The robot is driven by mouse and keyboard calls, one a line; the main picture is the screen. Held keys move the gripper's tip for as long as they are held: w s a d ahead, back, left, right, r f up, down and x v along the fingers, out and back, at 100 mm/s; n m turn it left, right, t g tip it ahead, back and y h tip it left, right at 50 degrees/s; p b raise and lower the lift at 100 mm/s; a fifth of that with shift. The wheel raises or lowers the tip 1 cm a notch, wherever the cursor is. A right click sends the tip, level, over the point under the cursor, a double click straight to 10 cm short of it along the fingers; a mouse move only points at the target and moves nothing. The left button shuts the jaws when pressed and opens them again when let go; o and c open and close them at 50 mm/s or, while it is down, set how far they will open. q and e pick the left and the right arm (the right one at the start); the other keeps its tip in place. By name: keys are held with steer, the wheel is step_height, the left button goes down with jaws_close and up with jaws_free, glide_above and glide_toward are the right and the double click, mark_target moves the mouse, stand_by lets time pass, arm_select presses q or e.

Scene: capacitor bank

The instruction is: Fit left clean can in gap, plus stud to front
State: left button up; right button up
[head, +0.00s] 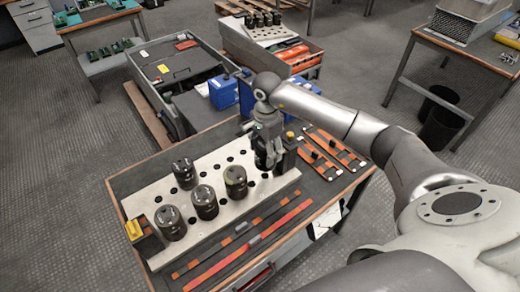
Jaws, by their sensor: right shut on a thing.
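My right gripper (264,152) reaches down at the right end of a pale plate with round holes (215,168). It is shut on a dark thing, probably a can, mostly hidden by the fingers. Black cans stand upright on the plate: one at the back left (184,173), one right of the middle (235,182), one in the middle (204,202) and one at the front left (170,223). Empty holes show between and behind them. Stud markings and which can is clean are too small to tell. My left gripper is out of view.
A yellow-topped block (144,234) stands at the plate's left end. Red and dark strips (250,245) lie along the bench front. Orange-and-black bars (325,155) lie at the right. Blue boxes (224,92) and an open grey case (180,70) are behind the bench.

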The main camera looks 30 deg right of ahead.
steer(key=shift+f+b, duration=0.3)
steer(key=shift+f, duration=0.55)
steer(key=shift+f+b, duration=0.7)
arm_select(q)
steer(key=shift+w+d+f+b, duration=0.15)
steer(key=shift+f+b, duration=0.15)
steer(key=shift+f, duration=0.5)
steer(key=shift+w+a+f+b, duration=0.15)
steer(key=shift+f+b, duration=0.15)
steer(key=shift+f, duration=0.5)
arm_select(e)
steer(key=shift+f, duration=1.1)
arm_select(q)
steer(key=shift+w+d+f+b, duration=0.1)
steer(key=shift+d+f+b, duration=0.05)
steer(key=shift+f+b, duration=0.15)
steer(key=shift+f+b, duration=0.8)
arm_select(e)
steer(key=shift+f, duration=0.7)
steer(key=o, duration=1.5)
steer(key=shift+c, duration=0.2)
steer(key=shift+o, duration=0.2)
